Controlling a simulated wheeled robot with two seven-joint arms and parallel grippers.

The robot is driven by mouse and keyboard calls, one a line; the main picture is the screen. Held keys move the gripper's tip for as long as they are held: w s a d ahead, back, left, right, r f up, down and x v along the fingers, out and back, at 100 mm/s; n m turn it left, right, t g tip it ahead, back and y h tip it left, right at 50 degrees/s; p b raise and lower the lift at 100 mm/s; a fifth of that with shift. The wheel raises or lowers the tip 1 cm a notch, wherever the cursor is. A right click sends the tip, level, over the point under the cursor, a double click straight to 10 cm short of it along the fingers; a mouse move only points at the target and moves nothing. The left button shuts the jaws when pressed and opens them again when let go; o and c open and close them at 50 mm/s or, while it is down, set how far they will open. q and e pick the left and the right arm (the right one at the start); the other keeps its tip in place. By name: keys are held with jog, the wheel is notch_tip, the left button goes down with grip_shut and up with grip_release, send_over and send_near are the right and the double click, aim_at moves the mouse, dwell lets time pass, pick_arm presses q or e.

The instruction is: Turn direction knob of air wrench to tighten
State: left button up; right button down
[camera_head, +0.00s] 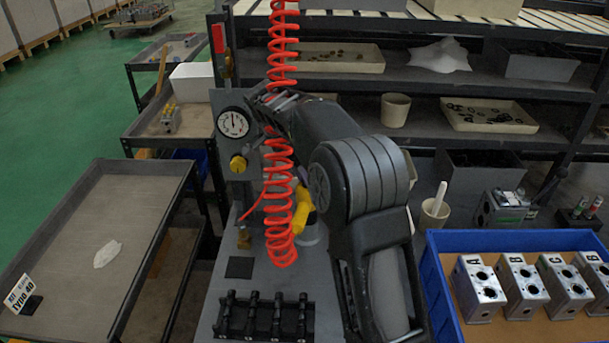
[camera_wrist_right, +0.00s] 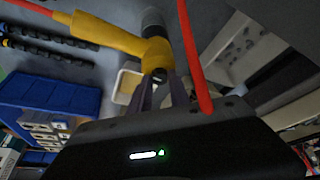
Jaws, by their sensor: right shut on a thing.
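The yellow air wrench (camera_head: 302,210) hangs behind the coiled red hose, partly hidden by my right arm. In the right wrist view the yellow wrench (camera_wrist_right: 108,35) fills the upper left, with a grey end. Its small dark direction knob (camera_wrist_right: 160,74) is at the rear of the yellow body. My right gripper (camera_wrist_right: 161,86) has its fingers closed around the knob, which is mostly hidden between the tips. In the head view its fingertips are hidden by the arm. My left gripper is not in view.
The coiled red hose (camera_head: 279,190) hangs right beside my right arm, and red hose (camera_wrist_right: 194,55) passes close to the gripper. A pressure gauge (camera_head: 233,123) stands to the left. A blue crate (camera_head: 436,290) with several valve blocks is on the right. A black rack (camera_head: 264,318) is in front.

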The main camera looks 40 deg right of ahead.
jog(key=c, duration=1.2)
grip_release()
jog(key=shift+a+r, duration=0.2)
jog(key=shift+r, duration=0.3)
jog(key=p+v, duration=0.1)
jog(key=v, duration=0.5)
jog(key=shift+a+r, duration=0.2)
jog(key=shift+r, duration=0.1)
